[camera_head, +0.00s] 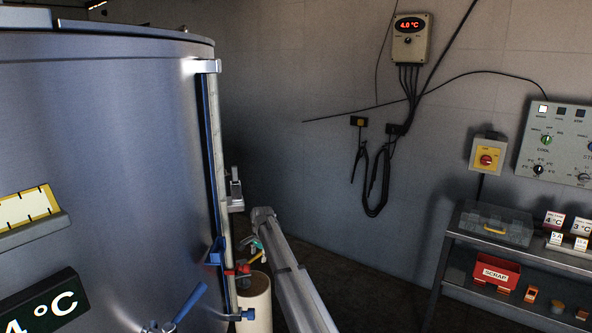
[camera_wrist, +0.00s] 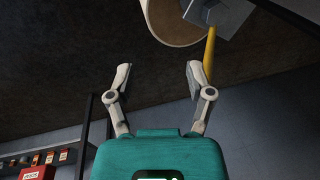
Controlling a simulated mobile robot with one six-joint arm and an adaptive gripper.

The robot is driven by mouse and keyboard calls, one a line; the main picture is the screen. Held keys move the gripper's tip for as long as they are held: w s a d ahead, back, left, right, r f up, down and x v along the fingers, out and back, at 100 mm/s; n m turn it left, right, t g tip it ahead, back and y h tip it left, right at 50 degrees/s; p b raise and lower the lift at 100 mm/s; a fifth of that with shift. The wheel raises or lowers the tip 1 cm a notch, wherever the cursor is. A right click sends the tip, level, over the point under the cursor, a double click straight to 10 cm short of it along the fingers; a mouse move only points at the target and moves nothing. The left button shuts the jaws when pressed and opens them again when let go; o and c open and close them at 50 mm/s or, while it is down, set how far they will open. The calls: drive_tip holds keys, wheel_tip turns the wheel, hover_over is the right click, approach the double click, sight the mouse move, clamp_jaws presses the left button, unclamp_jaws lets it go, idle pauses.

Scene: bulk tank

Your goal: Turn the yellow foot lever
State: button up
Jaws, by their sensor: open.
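The yellow lever (camera_wrist: 210,48) shows in the wrist view as a thin bar beside a grey block, just beyond the right fingertip. I cannot tell whether that finger touches it. In the head view a small yellow piece (camera_head: 251,257) shows low beside the tank, partly hidden by my arm. My gripper (camera_wrist: 157,72) is open, its two pale fingers apart with nothing between them. In the head view my gripper is small and mostly hidden at the end of my arm, by the tank's right edge.
The steel tank (camera_head: 110,130) fills the left, with a blue handle (camera_head: 190,303) low on it. A tan cylinder (camera_head: 258,303) stands below the yellow piece; a round tan end (camera_wrist: 172,25) shows in the wrist view. A shelf (camera_head: 515,255) with a red bin (camera_head: 496,272) stands right.

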drive_tip(key=s+d+f+n+g+h+b, duration=0.1)
drive_tip(key=s+d+f+n+b, duration=0.25)
drive_tip(key=s+d, duration=0.95)
drive_tip(key=s+d+f+n+b, duration=0.3)
drive_tip(key=s+d, duration=0.5)
drive_tip(key=s, duration=0.8)
drive_tip(key=s+d+f+n+g+h+b, duration=0.1)
drive_tip(key=s+d+f+n+b, duration=0.2)
drive_tip(key=s+d, duration=1)
wheel_tip(320, 180, up, 24)
drive_tip(key=s+a+m+p, duration=0.1)
drive_tip(key=s+a+p, duration=0.1)
drive_tip(key=p, duration=2.2)
drive_tip(key=shift+a+f, duration=0.15)
drive_tip(key=shift+s, duration=0.1)
